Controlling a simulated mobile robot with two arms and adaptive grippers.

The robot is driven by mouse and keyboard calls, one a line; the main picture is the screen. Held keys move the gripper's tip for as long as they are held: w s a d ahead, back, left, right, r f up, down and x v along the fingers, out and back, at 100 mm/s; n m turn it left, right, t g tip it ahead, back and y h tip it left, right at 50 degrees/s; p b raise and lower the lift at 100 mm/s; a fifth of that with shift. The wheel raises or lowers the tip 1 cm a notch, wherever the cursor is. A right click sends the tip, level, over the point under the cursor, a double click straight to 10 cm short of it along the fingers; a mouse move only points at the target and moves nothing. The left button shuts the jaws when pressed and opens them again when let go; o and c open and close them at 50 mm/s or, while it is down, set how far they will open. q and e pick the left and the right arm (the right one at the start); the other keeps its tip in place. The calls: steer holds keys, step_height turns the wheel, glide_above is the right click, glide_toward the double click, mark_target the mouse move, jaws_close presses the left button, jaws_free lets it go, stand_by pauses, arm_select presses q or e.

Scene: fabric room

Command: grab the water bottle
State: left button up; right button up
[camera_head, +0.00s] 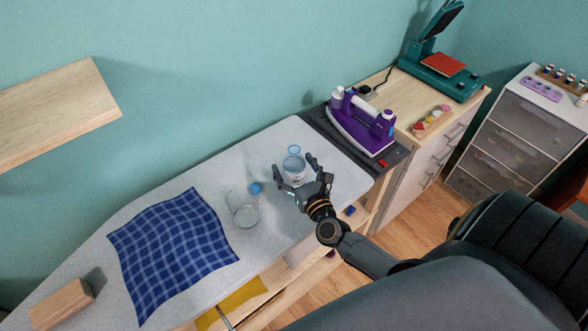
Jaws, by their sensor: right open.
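My right gripper (296,174) is over the ironing board (330,170), with its fingers spread. A small clear bottle with a pale label (293,164) and a blue ring at its top is between or just behind the fingers; contact cannot be made out. Which of the two is the water bottle is not certain. My left gripper is not in view.
A blue checked cloth (172,250) and a wooden block (62,304) lie on the board at left. A purple iron (361,121) rests at the board's far right end. A wooden drawer cabinet (440,125) with a green press (440,72) stands beyond it.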

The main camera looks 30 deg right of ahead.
steer(key=shift+s, duration=0.1)
steer(key=shift+c, duration=0.2)
steer(key=c, duration=1.5)
steer(key=shift+r, duration=0.25)
